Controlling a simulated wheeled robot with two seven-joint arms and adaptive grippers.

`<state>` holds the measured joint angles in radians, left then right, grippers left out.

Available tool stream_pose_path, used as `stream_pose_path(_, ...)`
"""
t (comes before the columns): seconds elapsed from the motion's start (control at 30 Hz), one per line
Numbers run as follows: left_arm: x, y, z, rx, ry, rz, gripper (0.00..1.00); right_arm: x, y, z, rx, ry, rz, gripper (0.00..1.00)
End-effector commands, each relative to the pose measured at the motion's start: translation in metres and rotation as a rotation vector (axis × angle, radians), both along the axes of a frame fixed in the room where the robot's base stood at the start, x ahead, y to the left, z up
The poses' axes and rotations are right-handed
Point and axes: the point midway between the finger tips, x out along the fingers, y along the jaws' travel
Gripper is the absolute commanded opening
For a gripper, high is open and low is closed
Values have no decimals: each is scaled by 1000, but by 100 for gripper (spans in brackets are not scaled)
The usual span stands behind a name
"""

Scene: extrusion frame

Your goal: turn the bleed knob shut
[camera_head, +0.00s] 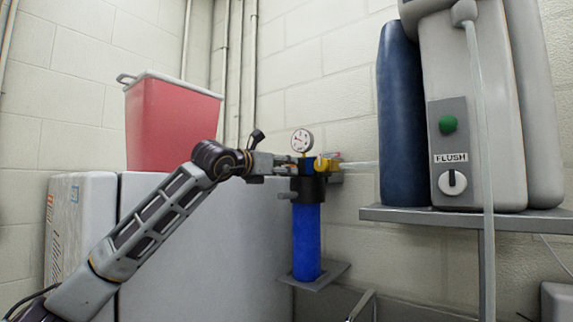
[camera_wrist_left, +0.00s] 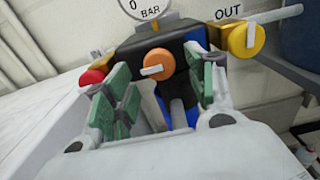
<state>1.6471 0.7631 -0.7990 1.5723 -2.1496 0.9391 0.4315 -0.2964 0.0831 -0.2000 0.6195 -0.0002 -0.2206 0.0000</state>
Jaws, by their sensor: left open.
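An orange round knob (camera_wrist_left: 157,63) with a pale bar handle is on the blue and black filter head in the left wrist view; no label on it can be read, but it is probably the bleed knob. My left gripper (camera_wrist_left: 160,88) is open, with green pads on either side of the view below the knob. The knob shows between the fingers, not visibly gripped. In the head view my left gripper (camera_head: 283,162) is at the filter head's left side, where it hides the knob. My right gripper is not in view.
A yellow knob (camera_wrist_left: 246,39) marked OUT is right of the orange one, a red knob (camera_wrist_left: 92,77) left. A gauge (camera_head: 302,140) stands above, a blue bowl (camera_head: 307,240) hangs below. A shelf (camera_head: 470,218) carries a FLUSH unit (camera_head: 462,110); a red bin (camera_head: 168,125) stands left.

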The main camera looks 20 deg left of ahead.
Motion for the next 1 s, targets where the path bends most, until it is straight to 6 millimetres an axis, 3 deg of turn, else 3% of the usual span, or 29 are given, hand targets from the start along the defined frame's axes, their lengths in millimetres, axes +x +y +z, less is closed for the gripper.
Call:
stream_pose_path(0.2,19,-7,2,-1,0,0,56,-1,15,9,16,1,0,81)
stream_pose_path(0.67,27,-9,0,0,0,1,56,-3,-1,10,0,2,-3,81)
stream_pose_path(1.0,27,-9,0,0,0,1,15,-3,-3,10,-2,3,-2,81)
